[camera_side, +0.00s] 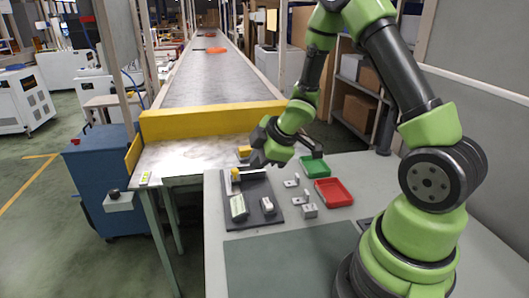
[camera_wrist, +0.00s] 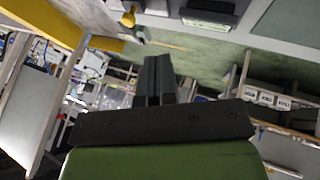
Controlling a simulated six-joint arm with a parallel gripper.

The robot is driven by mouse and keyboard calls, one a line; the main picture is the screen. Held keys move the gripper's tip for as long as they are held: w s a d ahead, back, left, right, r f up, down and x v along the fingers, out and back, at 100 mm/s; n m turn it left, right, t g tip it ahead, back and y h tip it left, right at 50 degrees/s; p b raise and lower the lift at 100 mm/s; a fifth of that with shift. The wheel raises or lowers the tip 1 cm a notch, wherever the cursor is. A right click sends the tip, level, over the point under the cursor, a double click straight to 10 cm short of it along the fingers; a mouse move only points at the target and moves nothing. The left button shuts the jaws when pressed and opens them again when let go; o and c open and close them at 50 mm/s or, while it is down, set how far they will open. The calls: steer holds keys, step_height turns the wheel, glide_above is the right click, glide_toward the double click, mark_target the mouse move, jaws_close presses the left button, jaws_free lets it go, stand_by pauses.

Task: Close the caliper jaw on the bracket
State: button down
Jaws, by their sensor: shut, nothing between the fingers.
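My gripper (camera_side: 258,160) is above the back end of a dark board (camera_side: 262,220) in the side view. Its fingers (camera_wrist: 158,80) are together in the wrist view, with nothing between them. On the board lie a long pale grey-green piece (camera_side: 238,208), a shorter pale piece (camera_side: 267,205) and a small yellow part (camera_side: 236,174). In the wrist view a yellow knob (camera_wrist: 128,19) and a pale device with a dark window (camera_wrist: 208,16) show at the top edge, apart from the fingers. Small grey metal brackets (camera_side: 309,210) stand right of the board. I cannot tell which piece is the caliper jaw.
A green tray (camera_side: 315,166) and a red tray (camera_side: 342,187) stand right of the brackets. A conveyor (camera_side: 210,82) with a yellow end bar (camera_side: 205,122) runs behind the table. A dark green mat (camera_side: 285,268) at the front is clear.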

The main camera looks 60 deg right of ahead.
mark_target(237, 173)
steer(key=shift+s+d+r+n+y, duration=1)
steer(key=shift+d+r+n, duration=0.05)
steer(key=shift+d+n, duration=0.75)
steer(key=x, duration=0.9)
steer(key=shift+a+f, duration=0.1)
steer(key=shift+f, duration=0.35)
steer(key=shift+w+d+f, duration=0.1)
steer(key=shift+w+d, duration=0.05)
steer(key=shift+w, duration=0.4)
steer(key=shift+w+d+f, duration=0.1)
steer(key=shift+w+d, duration=0.1)
steer(key=shift+w, duration=0.35)
steer(key=shift+w+d+f, duration=0.1)
steer(key=shift+w+d, duration=0.05)
steer(key=shift+w, duration=0.3)
steer(key=shift+w+d+f, duration=0.1)
steer(key=shift+w+d, duration=0.05)
steer(key=shift+w, duration=0.3)
steer(key=shift+w+d, duration=0.2)
steer(key=shift+w, duration=0.25)
